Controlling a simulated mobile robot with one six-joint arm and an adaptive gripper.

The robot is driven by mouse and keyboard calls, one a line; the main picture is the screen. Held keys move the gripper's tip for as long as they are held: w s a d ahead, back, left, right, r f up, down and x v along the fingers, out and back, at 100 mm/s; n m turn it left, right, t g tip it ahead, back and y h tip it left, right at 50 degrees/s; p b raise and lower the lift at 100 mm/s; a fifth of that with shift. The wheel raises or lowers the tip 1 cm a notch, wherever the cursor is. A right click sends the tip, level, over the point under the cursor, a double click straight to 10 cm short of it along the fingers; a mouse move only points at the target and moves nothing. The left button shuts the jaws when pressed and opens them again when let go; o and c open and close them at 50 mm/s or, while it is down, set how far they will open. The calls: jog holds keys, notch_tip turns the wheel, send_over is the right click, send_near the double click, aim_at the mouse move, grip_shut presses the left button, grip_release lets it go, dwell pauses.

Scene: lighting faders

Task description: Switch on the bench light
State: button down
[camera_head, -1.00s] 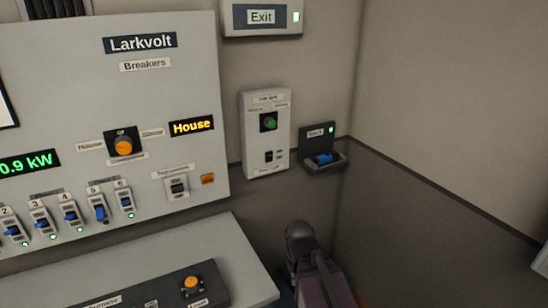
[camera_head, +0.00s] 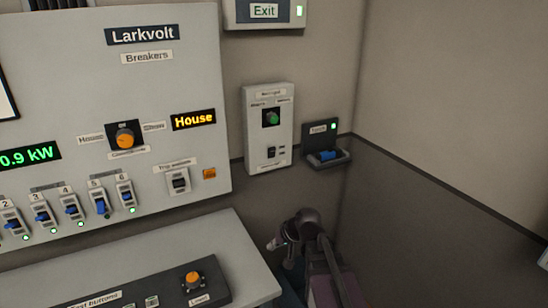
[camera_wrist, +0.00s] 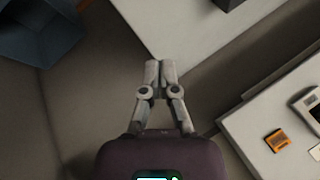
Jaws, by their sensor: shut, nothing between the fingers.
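A white wall box (camera_head: 268,128) hangs right of the breaker panel. It has a green knob (camera_head: 271,117) at the top and a small dark switch (camera_head: 271,152) below. Its labels are too small to read, so I cannot tell whether this is the bench light control. No lit lamp shows on it. My gripper (camera_head: 272,243) is low in front of the wall, below the box and well apart from it. In the wrist view my gripper (camera_wrist: 160,64) has its fingertips together, with nothing held.
The Larkvolt breaker panel (camera_head: 80,110) fills the left, with several switches, an orange knob (camera_head: 124,137) and a "House" display. A dark holder (camera_head: 321,140) with a blue item (camera_head: 326,156) is right of the box. A grey desk (camera_head: 215,240) stands lower left.

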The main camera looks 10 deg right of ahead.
aim_at(273, 151)
jog(key=w+d+r+m+t+y+b, duration=0.1)
jog(key=w+r+m+t+y, duration=0.2)
jog(key=w, duration=0.4)
jog(key=w+r+m+t+y+b, duration=0.1)
jog(key=w+r+m+t, duration=0.1)
jog(key=w+r+t, duration=0.4)
jog(key=w+d+r+m+t+h+b, duration=0.2)
jog(key=w+d+r+m+t+h, duration=0.1)
jog(key=w+d+m, duration=0.5)
jog(key=shift+w+d+r+m+t+h, duration=0.15)
jog(key=shift+d+r+m+t+h, duration=0.25)
jog(key=shift+d+t, duration=0.6)
jog(key=shift+w+a+r, duration=0.1)
jog(key=shift+a, duration=0.1)
jog(key=p+x, duration=0.1)
jog(key=x, duration=1.3)
jog(key=shift+d+r+p, duration=0.1)
jog(key=shift+r+p, duration=0.05)
jog(key=shift+p, duration=0.2)
